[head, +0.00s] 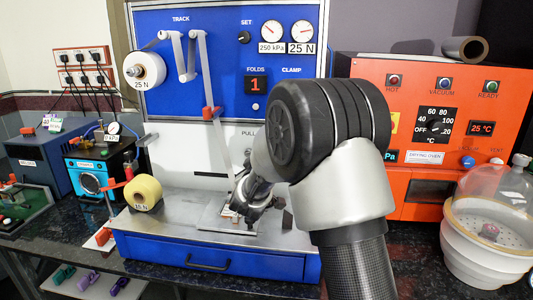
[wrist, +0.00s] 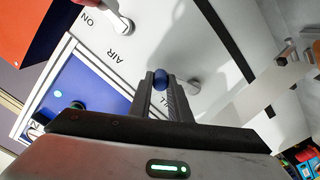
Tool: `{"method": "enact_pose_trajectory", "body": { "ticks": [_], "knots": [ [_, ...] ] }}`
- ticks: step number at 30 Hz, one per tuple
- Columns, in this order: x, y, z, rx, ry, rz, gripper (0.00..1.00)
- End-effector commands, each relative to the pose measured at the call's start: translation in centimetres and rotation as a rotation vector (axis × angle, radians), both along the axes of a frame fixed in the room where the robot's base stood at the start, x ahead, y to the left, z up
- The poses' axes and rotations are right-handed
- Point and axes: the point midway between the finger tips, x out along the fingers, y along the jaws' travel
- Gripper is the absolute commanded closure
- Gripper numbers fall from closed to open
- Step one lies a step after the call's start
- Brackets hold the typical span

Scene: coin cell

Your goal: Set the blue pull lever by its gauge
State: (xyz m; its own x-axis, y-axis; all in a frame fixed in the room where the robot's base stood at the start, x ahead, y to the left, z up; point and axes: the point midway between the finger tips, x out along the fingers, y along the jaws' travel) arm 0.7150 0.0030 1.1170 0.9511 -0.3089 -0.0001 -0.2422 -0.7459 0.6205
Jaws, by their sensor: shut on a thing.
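In the wrist view, the blue lever's round knob (wrist: 161,79) sits between the two fingertips of my gripper (wrist: 160,92). My gripper is shut on it. A pale lever mount (wrist: 191,86) shows just right of the knob on the white panel. Letters beside the fingers are partly covered. In the head view, my arm hides the blue knob below the word PULL, and my gripper (head: 243,208) shows only in part. Two dials stand on the blue panel: one marked 250 kPa (head: 271,33) and one marked 25 N (head: 301,33). Their needles are too small to read exactly.
The blue machine's metal deck (head: 180,222) carries a yellow roll (head: 143,193). A white roll (head: 144,70) hangs above it. An orange drying oven (head: 425,100) and a glass-domed white vessel (head: 490,230) stand to the right. Another lever (wrist: 122,22) is near AIR.

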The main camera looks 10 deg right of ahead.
Motion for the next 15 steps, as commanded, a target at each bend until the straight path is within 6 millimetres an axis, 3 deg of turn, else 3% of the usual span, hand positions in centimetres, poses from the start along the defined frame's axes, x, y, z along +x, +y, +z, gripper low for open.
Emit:
{"method": "enact_pose_trajectory", "body": {
  "ticks": [15],
  "knots": [
    [0.04,0.06,0.25,-0.051,0.018,-0.002,1.0]
  ]
}}
